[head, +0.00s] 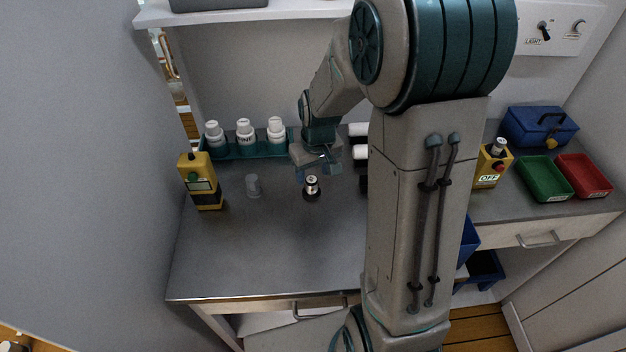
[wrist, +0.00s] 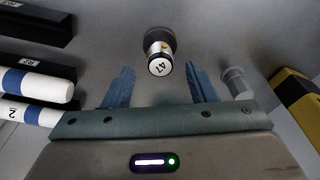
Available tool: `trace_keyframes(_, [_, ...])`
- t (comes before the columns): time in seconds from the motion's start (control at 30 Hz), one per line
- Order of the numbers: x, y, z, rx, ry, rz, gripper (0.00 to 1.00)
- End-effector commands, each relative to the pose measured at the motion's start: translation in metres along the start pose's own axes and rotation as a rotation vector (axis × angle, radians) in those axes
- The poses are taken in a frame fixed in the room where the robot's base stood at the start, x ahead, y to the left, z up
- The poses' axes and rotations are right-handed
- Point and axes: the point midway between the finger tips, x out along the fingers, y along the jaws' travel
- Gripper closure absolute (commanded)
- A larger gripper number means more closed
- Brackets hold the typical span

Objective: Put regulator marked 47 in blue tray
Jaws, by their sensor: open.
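The regulator marked 47 (head: 311,188) stands upright on the grey counter, a small dark and silver cylinder with a white top. In the wrist view its label "47" faces me (wrist: 159,60), centred beyond and between my fingertips. My gripper (head: 318,168) is open and empty, just behind and above the regulator in the head view, apart from it. No blue tray shows clearly. A blue container (head: 468,240) is partly hidden behind my arm, and I cannot tell if it is the tray.
A small clear-grey cylinder (head: 253,186) and a yellow box (head: 200,181) stand left. White bottles (head: 245,131) line the back. White-and-blue cylinders (wrist: 35,84) lie nearby. Green (head: 545,179) and red (head: 584,176) trays and a blue toolbox (head: 539,127) are right. The front counter is clear.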

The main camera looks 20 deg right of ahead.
Motion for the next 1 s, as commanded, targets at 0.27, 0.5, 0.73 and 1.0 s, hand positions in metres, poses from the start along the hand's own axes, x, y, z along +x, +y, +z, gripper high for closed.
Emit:
trace_keyframes(0.27, [-0.049,0.0,-0.001,0.0,0.004,0.001,0.49])
trace_keyframes(0.5, [-0.069,-0.001,0.003,0.003,0.004,0.002,0.49])
trace_keyframes(0.73, [-0.106,-0.013,0.039,0.042,0.036,0.022,0.49])
trace_keyframes(1.0, [-0.144,-0.032,0.106,0.124,0.09,0.04,0.49])
